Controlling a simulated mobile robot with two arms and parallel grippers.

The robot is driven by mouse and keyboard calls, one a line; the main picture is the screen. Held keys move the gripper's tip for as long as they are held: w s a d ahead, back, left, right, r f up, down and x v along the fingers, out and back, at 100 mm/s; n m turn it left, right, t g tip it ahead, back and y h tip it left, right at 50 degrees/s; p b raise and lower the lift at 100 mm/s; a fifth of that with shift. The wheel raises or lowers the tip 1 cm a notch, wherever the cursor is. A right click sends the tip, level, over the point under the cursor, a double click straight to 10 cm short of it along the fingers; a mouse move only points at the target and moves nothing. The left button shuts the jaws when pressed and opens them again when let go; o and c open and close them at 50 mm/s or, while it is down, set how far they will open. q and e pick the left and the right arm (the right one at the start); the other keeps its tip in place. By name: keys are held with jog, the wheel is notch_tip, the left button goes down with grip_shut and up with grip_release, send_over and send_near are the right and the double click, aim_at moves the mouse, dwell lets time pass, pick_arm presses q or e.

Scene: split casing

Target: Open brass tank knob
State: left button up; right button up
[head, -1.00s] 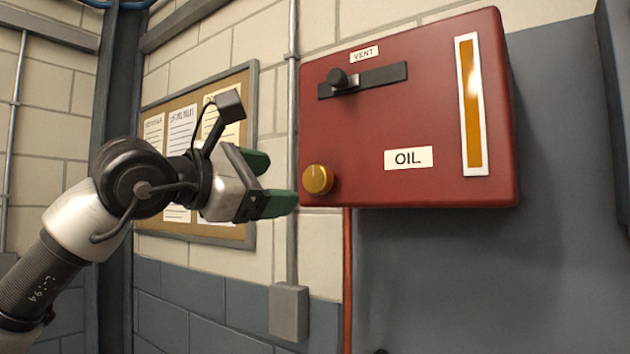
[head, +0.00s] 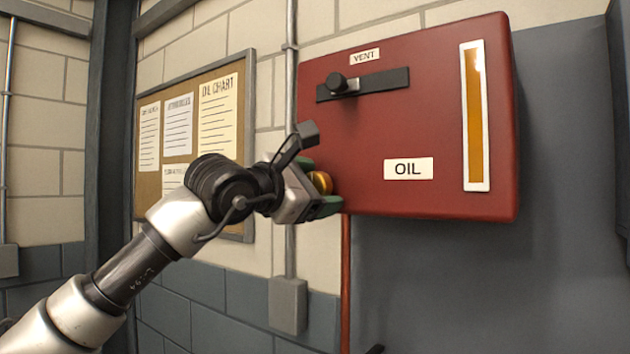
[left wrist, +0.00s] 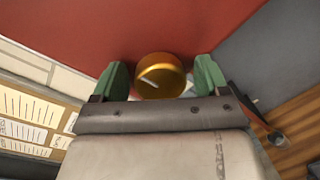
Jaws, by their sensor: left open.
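The brass knob (head: 321,182) sits at the lower left of the red oil tank's front (head: 440,120). In the head view it is partly hidden by my left gripper (head: 325,190). In the left wrist view the round brass knob (left wrist: 160,76) shows a pale pointer line and lies between the two green fingers of the open left gripper (left wrist: 160,82). Small gaps show between the knob and the fingers. My right gripper is not in view.
A black vent slider (head: 362,84) is on the tank above the knob. A sight gauge (head: 474,115) is at its right. A notice board (head: 190,140) hangs on the wall behind my arm. A red pipe (head: 346,280) runs down below the tank.

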pick_arm(q)
jog(key=c, duration=0.9)
jog(key=shift+f+n+b, duration=0.25)
jog(key=shift+n+b, duration=0.35)
jog(key=shift+b, duration=0.4)
jog(key=n+t+b, duration=0.1)
jog(key=n+b, duration=0.6)
jog(key=shift+b, duration=0.4)
jog(key=n+b, duration=0.4)
jog(key=n, duration=0.2)
jog(key=shift+s+t, duration=0.1)
jog(key=shift+t, duration=0.3)
jog(key=shift+r+n+b, duration=0.15)
jog(key=shift+n+b, duration=0.75)
jog(key=shift+n, duration=0.3)
jog(key=shift+r+n+t+y+b, duration=0.1)
jog(key=shift+n+t+y+b, duration=0.3)
jog(key=shift+n, duration=0.6)
jog(key=shift+r+n, duration=0.1)
jog(key=shift+n, duration=0.2)
